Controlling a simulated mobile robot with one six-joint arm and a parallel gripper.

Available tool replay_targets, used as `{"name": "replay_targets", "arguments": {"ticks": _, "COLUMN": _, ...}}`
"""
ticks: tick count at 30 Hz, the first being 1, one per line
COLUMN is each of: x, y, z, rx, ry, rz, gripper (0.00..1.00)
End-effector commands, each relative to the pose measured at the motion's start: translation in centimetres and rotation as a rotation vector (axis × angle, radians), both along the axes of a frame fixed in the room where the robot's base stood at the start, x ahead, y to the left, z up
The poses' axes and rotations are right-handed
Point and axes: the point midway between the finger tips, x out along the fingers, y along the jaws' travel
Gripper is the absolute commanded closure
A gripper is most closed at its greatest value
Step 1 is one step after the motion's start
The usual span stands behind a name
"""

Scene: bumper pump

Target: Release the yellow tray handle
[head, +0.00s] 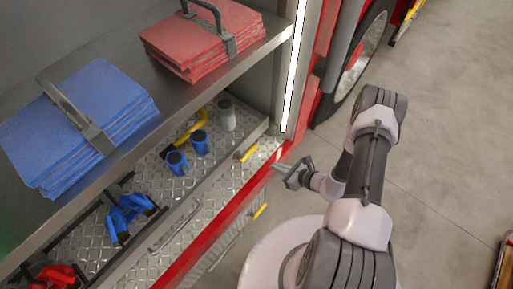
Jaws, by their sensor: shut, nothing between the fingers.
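A yellow tray handle (249,153) shows at the right end of the front of the metal tray (218,171) in the truck compartment. A second small yellow piece (260,211) shows lower down, below the red edge; I cannot tell whether it is also a handle. My gripper (281,168) is shut and empty. It is just to the right of the upper yellow handle and a little lower in the picture, apart from it, near the red edge.
The tray carries blue cylinders (201,141), a grey cylinder (226,115) and a bent yellow piece (189,127). Strapped blue (85,110) and red (200,38) stacks lie on the shelf above. A wheel (365,45) stands behind my arm. Open floor (450,150) lies right.

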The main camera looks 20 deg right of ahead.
Motion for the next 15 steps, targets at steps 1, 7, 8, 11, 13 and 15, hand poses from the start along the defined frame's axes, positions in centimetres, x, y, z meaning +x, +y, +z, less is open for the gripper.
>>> {"name": "replay_targets", "arguments": {"ticks": 1, "x": 0.0, "y": 0.0, "z": 0.0, "rx": 0.0, "ry": 0.0, "rz": 0.001, "gripper": 1.0}}
{"name": "replay_targets", "arguments": {"ticks": 7, "x": 0.2, "y": 0.3, "z": -0.2, "rx": 0.0, "ry": 0.0, "rz": 0.004, "gripper": 1.0}}
{"name": "replay_targets", "arguments": {"ticks": 8, "x": 0.4, "y": 0.4, "z": -0.4, "rx": 0.0, "ry": 0.0, "rz": 0.006, "gripper": 1.0}}
{"name": "replay_targets", "arguments": {"ticks": 11, "x": 1.5, "y": 1.3, "z": -1.3, "rx": 0.001, "ry": 0.0, "rz": 0.009, "gripper": 1.0}}
{"name": "replay_targets", "arguments": {"ticks": 13, "x": 2.5, "y": 2.0, "z": -2.2, "rx": -0.001, "ry": -0.001, "rz": 0.01, "gripper": 1.0}}
{"name": "replay_targets", "arguments": {"ticks": 15, "x": 3.6, "y": 2.9, "z": -3.0, "rx": 0.0, "ry": -0.001, "rz": 0.009, "gripper": 1.0}}
